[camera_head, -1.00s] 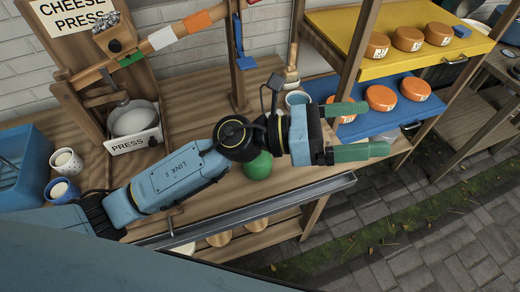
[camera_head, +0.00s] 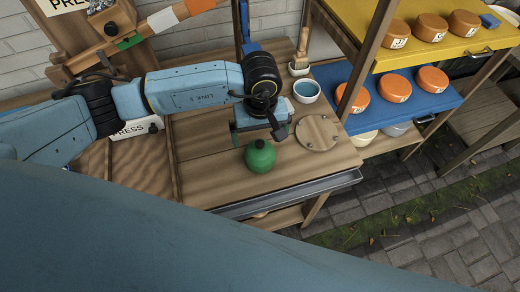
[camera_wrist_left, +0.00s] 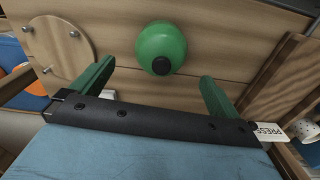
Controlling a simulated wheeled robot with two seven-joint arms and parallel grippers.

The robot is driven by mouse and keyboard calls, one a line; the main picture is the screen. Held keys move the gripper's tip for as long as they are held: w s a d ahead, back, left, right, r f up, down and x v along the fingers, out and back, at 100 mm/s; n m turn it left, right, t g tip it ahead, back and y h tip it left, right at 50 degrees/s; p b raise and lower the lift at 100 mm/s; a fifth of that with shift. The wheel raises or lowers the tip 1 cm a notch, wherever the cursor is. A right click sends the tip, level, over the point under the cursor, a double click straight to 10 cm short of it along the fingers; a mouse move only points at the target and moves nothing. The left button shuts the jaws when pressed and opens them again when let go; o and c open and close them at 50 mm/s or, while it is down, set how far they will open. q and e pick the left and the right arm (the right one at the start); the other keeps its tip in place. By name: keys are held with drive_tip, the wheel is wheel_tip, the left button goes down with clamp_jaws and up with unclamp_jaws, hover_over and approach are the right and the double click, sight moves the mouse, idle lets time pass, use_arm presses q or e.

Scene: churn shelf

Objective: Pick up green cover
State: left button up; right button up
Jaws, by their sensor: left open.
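The green cover (camera_head: 260,156) is a round green dome on the wooden bench, near its front edge. In the left wrist view it (camera_wrist_left: 162,44) lies ahead between the fingers, and a small black knob shows on it. My left gripper (camera_head: 259,137) is just behind the cover in the head view, pointing down over the bench. In the left wrist view my left gripper (camera_wrist_left: 157,75) is open, with its green fingers spread wide and nothing between them. The cover appears apart from both fingers. My right gripper is not in view.
A round wooden board (camera_head: 317,133) lies right of the cover, with a blue-lined bowl (camera_head: 306,91) behind it. A blue shelf (camera_head: 437,101) and a yellow shelf (camera_head: 497,37) hold orange cheeses at the right. A metal gutter (camera_head: 290,194) runs along the bench front.

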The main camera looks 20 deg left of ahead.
sight(260, 153)
use_arm(q)
wheel_tip(260, 153, down, 8)
drive_tip(key=shift+s+f+p, duration=0.15)
drive_tip(key=shift+f+p, duration=0.1)
drive_tip(key=shift+p, duration=0.2)
drive_tip(key=c, duration=1.1)
